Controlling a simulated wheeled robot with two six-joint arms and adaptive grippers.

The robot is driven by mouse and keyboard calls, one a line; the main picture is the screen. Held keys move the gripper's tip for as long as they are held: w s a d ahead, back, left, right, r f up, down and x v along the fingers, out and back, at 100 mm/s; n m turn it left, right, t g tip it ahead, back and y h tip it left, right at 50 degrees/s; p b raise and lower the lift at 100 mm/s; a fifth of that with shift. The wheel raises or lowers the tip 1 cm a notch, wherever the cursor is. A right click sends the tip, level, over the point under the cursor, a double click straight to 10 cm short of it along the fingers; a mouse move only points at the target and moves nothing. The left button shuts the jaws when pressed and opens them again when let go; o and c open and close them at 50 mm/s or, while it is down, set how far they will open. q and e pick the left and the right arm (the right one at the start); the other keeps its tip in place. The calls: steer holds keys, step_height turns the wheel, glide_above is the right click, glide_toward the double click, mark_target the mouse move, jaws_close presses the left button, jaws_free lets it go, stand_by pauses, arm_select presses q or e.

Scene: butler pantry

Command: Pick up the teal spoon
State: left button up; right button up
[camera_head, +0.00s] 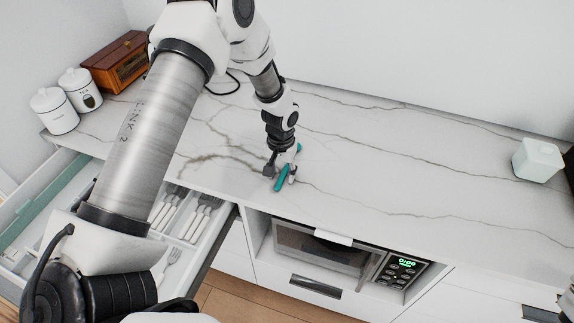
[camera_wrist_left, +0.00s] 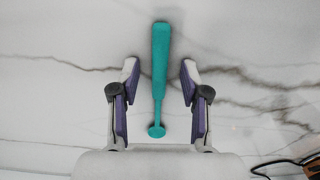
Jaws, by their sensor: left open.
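The teal spoon (camera_head: 281,180) lies on the white marble counter, near its front edge above the microwave. In the left wrist view the spoon (camera_wrist_left: 160,65) runs lengthwise up the picture, between the two fingers. My left gripper (camera_head: 280,174) points down at the spoon and hides part of it in the head view. In the left wrist view the gripper (camera_wrist_left: 160,68) is open, with a gap on each side of the spoon. I cannot tell how high the fingertips are above the counter.
An open drawer (camera_head: 224,222) with white-handled cutlery is at the left. White canisters (camera_head: 54,110) and a wooden box (camera_head: 117,63) stand at the back left. A microwave (camera_head: 322,249) sits below the counter (camera_head: 420,165).

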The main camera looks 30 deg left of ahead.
arm_select(q)
steer(key=shift+w+f, duration=0.1)
steer(key=shift+c, duration=0.7)
jaws_close()
